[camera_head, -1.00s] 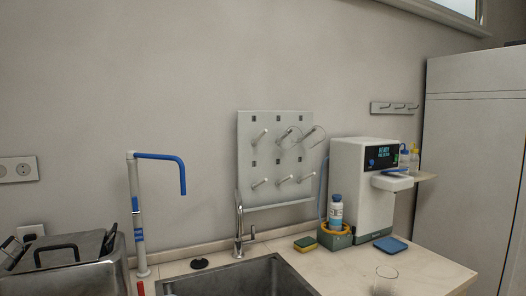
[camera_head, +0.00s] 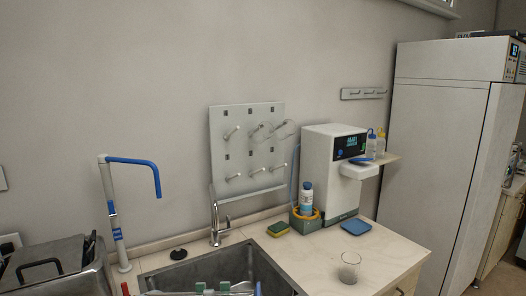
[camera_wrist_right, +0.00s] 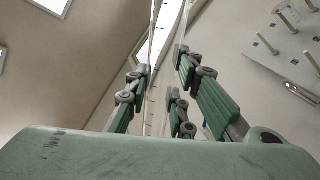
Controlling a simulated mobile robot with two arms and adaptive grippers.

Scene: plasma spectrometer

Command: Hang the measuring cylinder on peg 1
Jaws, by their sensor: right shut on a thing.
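The pegboard (camera_head: 218,150) stands behind the sink, with two rows of pegs. Clear glassware (camera_head: 284,130) hangs at the upper middle and right pegs; the upper left peg (camera_head: 231,132) looks bare. I cannot read which peg is number 1. My right gripper (camera_head: 213,289) is at the bottom edge of the head view, mostly cut off, in front of the sink. In the right wrist view its green fingers are shut on a clear, thin-looking object (camera_wrist_right: 157,45), seemingly the measuring cylinder; its outline is faint. Pegs (camera_wrist_right: 287,21) show at upper right there. My left gripper is not in view.
A faucet (camera_head: 215,215) rises before the pegboard. A white pipe with a blue arm (camera_head: 135,161) stands left of the sink (camera_head: 185,277). The white instrument (camera_head: 318,165), a bottle (camera_head: 306,197) and a clear beaker (camera_head: 349,268) stand on the right counter.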

